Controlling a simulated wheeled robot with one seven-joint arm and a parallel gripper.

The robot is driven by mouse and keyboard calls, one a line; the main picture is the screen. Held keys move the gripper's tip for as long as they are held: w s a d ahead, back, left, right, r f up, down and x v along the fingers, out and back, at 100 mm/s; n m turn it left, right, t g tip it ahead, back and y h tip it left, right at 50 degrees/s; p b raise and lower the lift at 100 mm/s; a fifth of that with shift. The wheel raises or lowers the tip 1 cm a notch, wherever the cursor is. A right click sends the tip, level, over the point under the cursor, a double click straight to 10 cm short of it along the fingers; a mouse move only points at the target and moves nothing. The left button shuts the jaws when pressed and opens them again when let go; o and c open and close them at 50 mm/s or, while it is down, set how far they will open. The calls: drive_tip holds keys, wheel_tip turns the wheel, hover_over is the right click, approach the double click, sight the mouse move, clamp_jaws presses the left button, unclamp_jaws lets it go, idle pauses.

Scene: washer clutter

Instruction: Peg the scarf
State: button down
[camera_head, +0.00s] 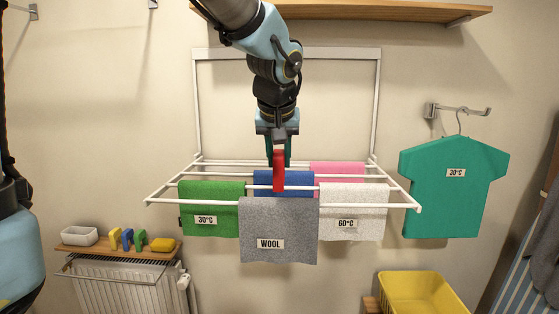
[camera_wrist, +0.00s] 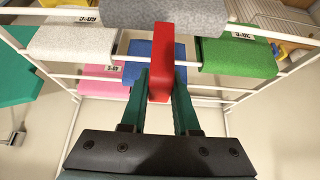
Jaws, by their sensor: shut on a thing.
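My gripper (camera_head: 278,152) is shut on a red peg (camera_head: 279,172), which hangs below the fingers over the drying rack (camera_head: 160,196). The wrist view shows the peg (camera_wrist: 161,50) between the two green fingers. A grey cloth (camera_head: 278,222) labelled WOOL hangs over the front rail; no cloth is labelled as a scarf. The peg's lower end is just above and behind the grey cloth's top edge in the head view. In the wrist view it overlaps the edge of the grey cloth (camera_wrist: 120,14). I cannot tell whether they touch. The peg partly covers a blue cloth (camera_head: 300,182) behind.
Green (camera_head: 210,200), white (camera_head: 352,200) and pink (camera_head: 338,172) cloths hang on the rack. Several coloured pegs (camera_head: 127,238) stand on a shelf above a radiator (camera_head: 130,285). A green shirt (camera_head: 450,200) hangs right; a yellow basket (camera_head: 420,295) sits below.

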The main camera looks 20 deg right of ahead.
sight(279, 186)
drive_tip(key=shift+s+a, duration=0.15)
drive_tip(key=shift+s, duration=0.25)
wheel_tip(279, 186, down, 7)
drive_tip(key=b, duration=0.6)
drive_tip(key=shift+w+b, duration=0.1)
drive_tip(key=shift+b, duration=0.2)
drive_tip(key=shift+f, duration=0.1)
drive_tip(key=shift+a+f, duration=0.1)
drive_tip(key=shift+f, duration=0.05)
drive_tip(key=c, duration=0.8)
unclamp_jaws()
drive_tip(key=shift+f, duration=0.15)
drive_tip(key=shift+c, duration=0.8)
drive_tip(key=shift+o, duration=0.6)
drive_tip(key=shift+r+p, duration=2.65)
drive_tip(key=shift+r, duration=1.7)
